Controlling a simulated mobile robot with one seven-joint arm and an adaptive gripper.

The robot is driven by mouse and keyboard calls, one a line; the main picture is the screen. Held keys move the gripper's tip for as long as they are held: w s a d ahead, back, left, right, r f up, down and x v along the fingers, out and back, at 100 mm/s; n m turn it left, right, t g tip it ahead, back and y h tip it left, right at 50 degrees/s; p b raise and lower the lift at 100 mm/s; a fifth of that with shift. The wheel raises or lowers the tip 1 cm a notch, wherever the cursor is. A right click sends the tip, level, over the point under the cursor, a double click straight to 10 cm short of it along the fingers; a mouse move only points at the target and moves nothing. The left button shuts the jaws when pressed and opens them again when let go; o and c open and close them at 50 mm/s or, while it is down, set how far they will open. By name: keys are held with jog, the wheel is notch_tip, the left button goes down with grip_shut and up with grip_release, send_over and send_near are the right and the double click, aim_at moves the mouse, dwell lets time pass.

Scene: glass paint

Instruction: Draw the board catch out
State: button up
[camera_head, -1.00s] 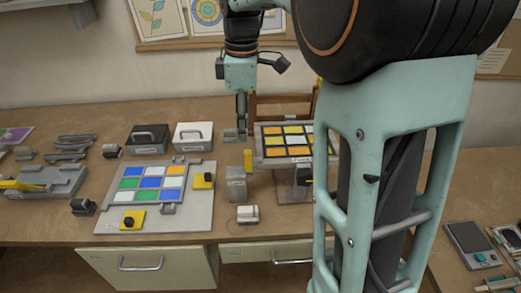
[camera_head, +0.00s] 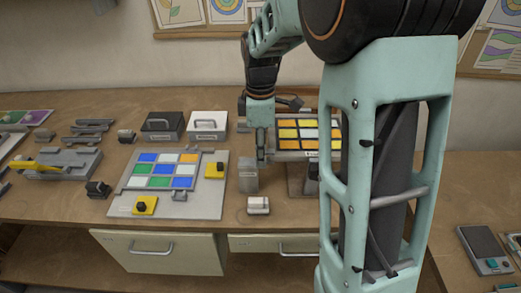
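A grey board (camera_head: 210,205) lies flat on the table, holding a grid of blue, green, white and orange panes. Yellow plates with black knobs sit at its right side (camera_head: 216,170) and front left (camera_head: 145,205). A small grey fitting (camera_head: 180,195) is at the front of the grid. I cannot tell which part is the board catch. My gripper (camera_head: 261,160) points down between this board and a raised stand with yellow and orange panes (camera_head: 295,133), just behind a grey block (camera_head: 248,177). Its fingers are seen edge-on, so their opening is unclear, and any contact is hidden.
Black (camera_head: 162,126) and white (camera_head: 207,125) handled boxes stand at the back. A small white block (camera_head: 258,206) lies near the front edge. A grey fixture with a yellow lever (camera_head: 60,164) is at left. My arm hides the table at right.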

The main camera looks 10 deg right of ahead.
grip_shut()
jog(key=shift+a, duration=0.15)
dwell(0.4)
jog(key=a, duration=0.1)
jog(key=w+a, duration=0.1)
jog(key=a, duration=0.1)
jog(key=shift+a, duration=0.3)
grip_release()
jog(key=shift+a, duration=0.1)
jog(key=shift+s, duration=0.1)
